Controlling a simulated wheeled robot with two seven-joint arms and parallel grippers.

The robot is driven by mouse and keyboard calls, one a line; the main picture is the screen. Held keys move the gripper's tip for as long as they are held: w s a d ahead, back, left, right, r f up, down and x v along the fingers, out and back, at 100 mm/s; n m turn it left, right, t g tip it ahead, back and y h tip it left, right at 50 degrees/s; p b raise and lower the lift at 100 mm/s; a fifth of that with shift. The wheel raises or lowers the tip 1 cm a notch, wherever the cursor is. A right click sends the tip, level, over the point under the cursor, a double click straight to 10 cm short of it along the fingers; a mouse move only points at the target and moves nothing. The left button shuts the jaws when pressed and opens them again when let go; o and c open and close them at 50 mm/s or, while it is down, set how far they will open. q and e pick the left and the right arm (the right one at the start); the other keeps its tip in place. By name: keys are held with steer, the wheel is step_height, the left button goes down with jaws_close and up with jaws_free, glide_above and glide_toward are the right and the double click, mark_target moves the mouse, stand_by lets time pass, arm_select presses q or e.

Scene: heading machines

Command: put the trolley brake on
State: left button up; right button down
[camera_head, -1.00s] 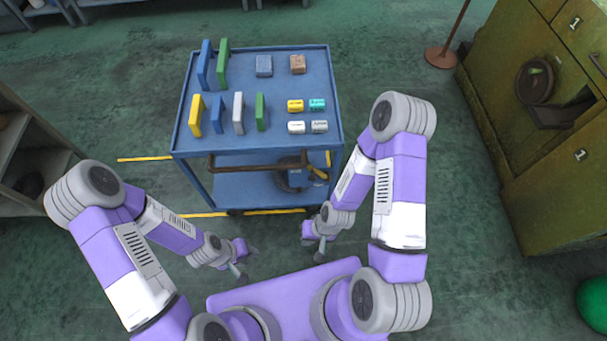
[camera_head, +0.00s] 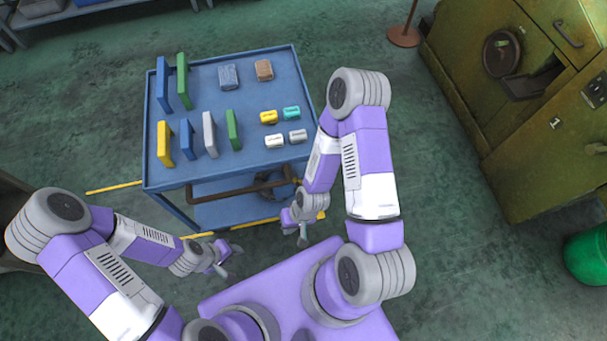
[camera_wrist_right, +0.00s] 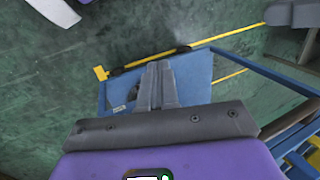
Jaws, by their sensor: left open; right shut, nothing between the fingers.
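The blue trolley (camera_head: 219,74) stands in front of me, its lower shelf (camera_head: 225,207) partly showing under the top tray. In the right wrist view the lower shelf (camera_wrist_right: 190,82) lies beyond the fingers. A small yellow block (camera_wrist_right: 100,73) shows by the trolley's corner there; I cannot tell surely whether it is the brake pedal. A yellow patch (camera_head: 321,215) shows near that corner in the head view. My right gripper (camera_head: 302,240) is shut and empty, low beside the trolley's near right corner; its fingers (camera_wrist_right: 157,86) show together. My left gripper (camera_head: 230,261) is open and empty, in front of the trolley.
Upright plates and small blocks (camera_head: 264,70) stand on the tray. A brown handle bar (camera_head: 225,189) runs along the near side. A green-yellow cabinet (camera_head: 480,110), a stand base (camera_head: 404,37) and a green drum (camera_head: 587,257) are at right. Open floor (camera_head: 440,240) lies between.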

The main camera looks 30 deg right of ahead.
arm_select(q)
steer(key=shift+s+r, duration=0.1)
steer(key=shift+s, duration=0.45)
arm_select(e)
steer(key=shift+s+r, duration=0.1)
steer(key=shift+s, duration=0.4)
arm_select(q)
steer(key=shift+r+p, duration=0.65)
steer(key=shift+p, duration=0.05)
arm_select(e)
steer(key=w+d+r+n+t+y, duration=0.2)
steer(key=w+d+n+y, duration=0.1)
steer(key=d+n, duration=0.9)
steer(key=w+d+r+n+t+y, duration=0.2)
steer(key=d+n, duration=1)
steer(key=n, duration=1.1)
steer(key=shift+w+d+y, duration=0.15)
steer(key=shift+w+y, duration=0.65)
steer(key=shift+y, duration=0.3)
